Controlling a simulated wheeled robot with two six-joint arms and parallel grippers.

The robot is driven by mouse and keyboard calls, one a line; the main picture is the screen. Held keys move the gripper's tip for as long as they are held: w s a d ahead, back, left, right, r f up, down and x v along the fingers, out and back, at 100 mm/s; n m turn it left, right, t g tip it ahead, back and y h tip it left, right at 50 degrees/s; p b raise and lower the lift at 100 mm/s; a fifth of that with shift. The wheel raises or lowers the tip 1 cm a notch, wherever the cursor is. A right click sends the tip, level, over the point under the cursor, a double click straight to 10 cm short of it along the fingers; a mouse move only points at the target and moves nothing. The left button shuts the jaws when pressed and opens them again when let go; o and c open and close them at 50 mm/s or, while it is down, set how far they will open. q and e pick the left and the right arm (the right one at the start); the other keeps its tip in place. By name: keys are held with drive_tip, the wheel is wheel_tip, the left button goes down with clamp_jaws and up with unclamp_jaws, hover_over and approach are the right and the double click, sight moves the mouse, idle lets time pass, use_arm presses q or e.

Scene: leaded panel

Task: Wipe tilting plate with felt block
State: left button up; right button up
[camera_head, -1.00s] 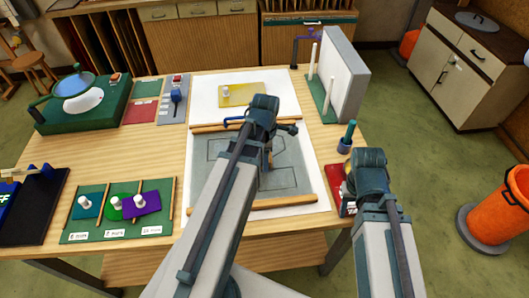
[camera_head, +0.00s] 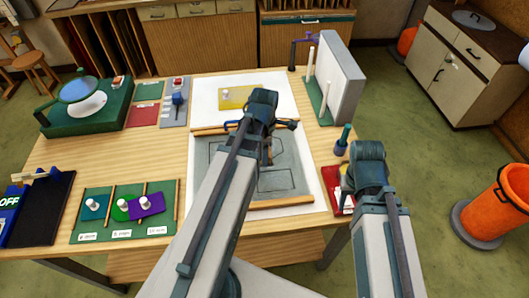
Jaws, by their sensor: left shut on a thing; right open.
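A round blue plate (camera_head: 77,89) stands tilted above a white mount on a green base (camera_head: 62,123) at the table's back left; I take it for the tilting plate. My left gripper (camera_head: 267,153) is over the grey panel sheet in the middle, well to the right of that plate. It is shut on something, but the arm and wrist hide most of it. I cannot make out a felt block. My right gripper (camera_head: 362,190) is at the table's right edge, beside a red mat (camera_head: 336,186); it is open, its fingers mostly hidden by the wrist.
The grey sheet (camera_head: 224,187) lies between wooden strips. A yellow glass piece (camera_head: 240,104) lies behind it. An upright white board (camera_head: 340,82) stands back right. A green tray (camera_head: 90,226) with coloured pieces and a black pad (camera_head: 45,225) are front left. Bare wood (camera_head: 110,160) lies between.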

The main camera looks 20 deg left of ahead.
use_arm(q)
drive_tip(key=shift+r, duration=0.5)
use_arm(e)
drive_tip(key=shift+r, duration=0.5)
use_arm(q)
wheel_tip(320, 180, up, 3)
drive_tip(key=p, duration=0.3)
drive_tip(key=shift+r, duration=0.1)
use_arm(e)
wheel_tip(320, 180, up, 3)
use_arm(q)
drive_tip(key=shift+w, duration=0.1)
